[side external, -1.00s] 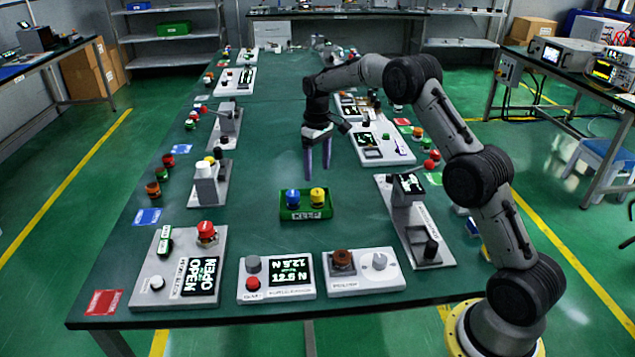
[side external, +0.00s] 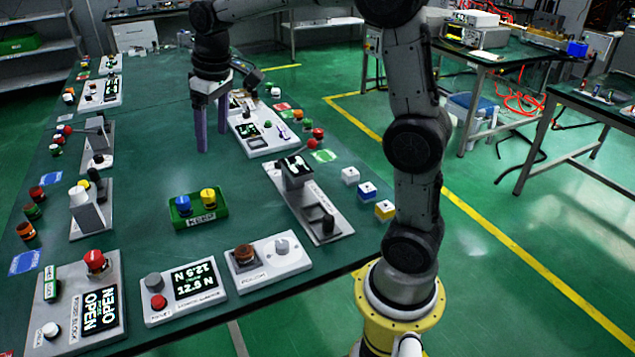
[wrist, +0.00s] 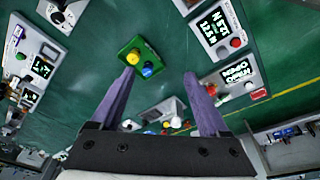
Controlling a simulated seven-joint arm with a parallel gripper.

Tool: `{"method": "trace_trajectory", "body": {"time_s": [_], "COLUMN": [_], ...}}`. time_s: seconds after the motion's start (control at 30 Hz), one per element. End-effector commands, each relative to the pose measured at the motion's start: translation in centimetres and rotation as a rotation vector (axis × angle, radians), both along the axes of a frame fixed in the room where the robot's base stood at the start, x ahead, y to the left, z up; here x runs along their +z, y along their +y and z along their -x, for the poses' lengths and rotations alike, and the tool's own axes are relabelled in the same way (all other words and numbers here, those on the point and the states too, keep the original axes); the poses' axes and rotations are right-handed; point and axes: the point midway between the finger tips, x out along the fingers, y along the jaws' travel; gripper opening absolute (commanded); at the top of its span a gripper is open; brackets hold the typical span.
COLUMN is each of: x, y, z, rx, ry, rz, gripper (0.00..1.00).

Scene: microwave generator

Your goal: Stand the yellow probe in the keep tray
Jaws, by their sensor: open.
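The green keep tray (side external: 176,225) sits on the table and is labelled KEEP. A short yellow piece (side external: 208,198), which looks like the yellow probe, stands upright in its right part, with a blue piece (side external: 184,206) beside it. In the wrist view the yellow piece (wrist: 133,58) and blue piece (wrist: 148,69) show in the tray (wrist: 125,50), near the left fingertip. My gripper (side external: 212,141) has its two purple fingers spread and empty, pointing down behind and above the tray. The wrist view (wrist: 158,73) shows nothing between the fingers. The pieces' lower ends are hidden by the tray.
A panel with a red button and OPEN display (side external: 97,309) stands at the front left. A force readout box (side external: 185,290) and a knob box (side external: 268,262) lie in front of the tray. A lever fixture (side external: 318,215) stands to the right. Table around the tray is clear.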

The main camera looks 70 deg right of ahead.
Motion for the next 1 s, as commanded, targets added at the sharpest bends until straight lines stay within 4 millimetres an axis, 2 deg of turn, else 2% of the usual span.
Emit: {"method": "trace_trajectory", "body": {"time_s": [0.03,0.1,0.23,0.4,0.5,0.6,0.7,1.0], "x": [1.0,1.8,2.3,1.3,0.1,-1.2,-2.0,-2.5], "y": [1.0,2.2,4.0,5.8,6.5,6.9,7.1,7.2], "z": [2.2,5.0,10.3,17.0,20.2,22.4,23.7,24.3], "rx": [0.004,0.007,0.010,0.015,0.018,0.021,0.021,0.021], "ry": [-0.028,-0.060,-0.120,-0.198,-0.235,-0.263,-0.281,-0.288], "rz": [0.002,0.002,0.000,-0.009,-0.017,-0.024,-0.028,-0.031], "gripper": [0.79,0.79,0.79,0.79,0.79,0.79,0.79,0.79]}}
